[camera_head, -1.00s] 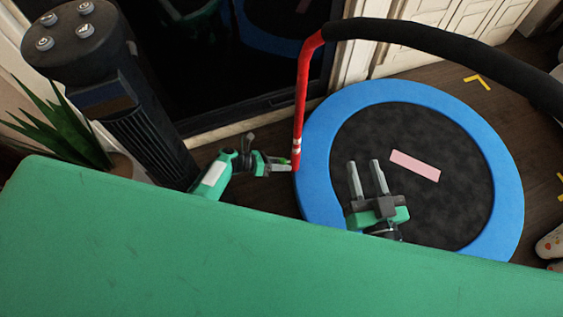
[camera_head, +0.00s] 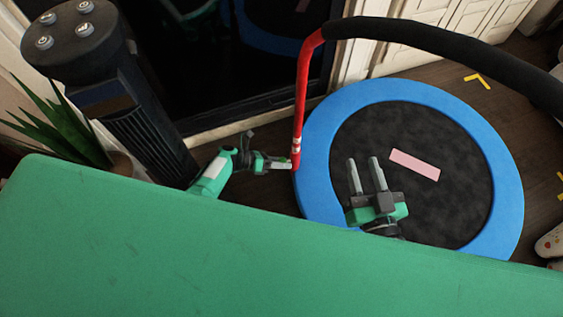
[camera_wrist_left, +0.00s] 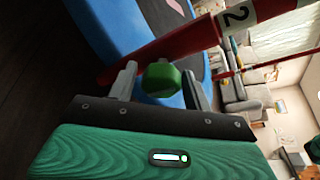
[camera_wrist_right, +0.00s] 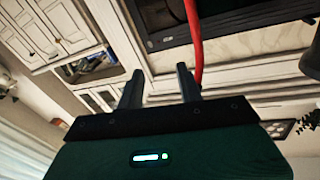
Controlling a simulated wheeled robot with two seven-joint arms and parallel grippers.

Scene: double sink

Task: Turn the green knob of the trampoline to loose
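The trampoline has a blue rim (camera_head: 315,150), a dark mat (camera_head: 400,130) and a red handle post (camera_head: 302,90). The green knob (camera_wrist_left: 161,77) shows on the red post in the left wrist view, between the two fingers of my left gripper (camera_wrist_left: 160,80). Those fingers are apart, with a small gap visible on each side of the knob. In the head view, my left gripper (camera_head: 288,164) is at the lower end of the post and the knob is hard to make out. My right gripper (camera_head: 364,160) is open and empty above the mat.
A black padded bar (camera_head: 450,48) arches from the post to the right. A dark tower (camera_head: 150,130) and a plant (camera_head: 60,130) stand at the left. A white number tag (camera_wrist_left: 237,17) is on the post. Dark floor (camera_head: 255,195) is open beside the trampoline.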

